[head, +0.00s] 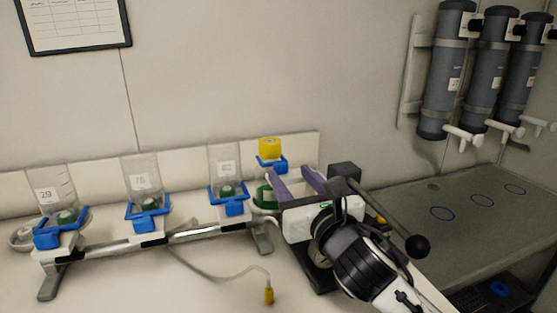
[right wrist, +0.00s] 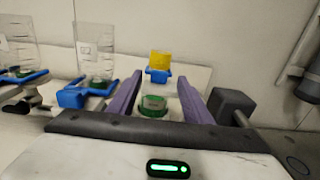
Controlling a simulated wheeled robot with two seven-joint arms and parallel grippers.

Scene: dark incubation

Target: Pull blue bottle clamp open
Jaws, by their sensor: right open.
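Several blue clamps sit along a rail, with clear numbered bottles standing in the left three: one at the left (head: 61,235), one in the middle (head: 150,220) and one further right (head: 229,199). Another blue clamp (head: 271,163) with a yellow block above it is at the right end; it also shows in the right wrist view (right wrist: 158,75). My right gripper (head: 290,172) is open, its purple fingers apart near that end. In the right wrist view, a green-capped item (right wrist: 153,105) appears between the fingers (right wrist: 160,85); contact cannot be told. My left gripper is not in view.
A dark block (head: 344,171) with a rod ending in a black ball (head: 417,245) is right of my gripper. A cable with a yellow plug (head: 269,295) lies in front of the rail. Grey cylinders (head: 447,80) hang on the right wall above a grey surface (head: 410,200).

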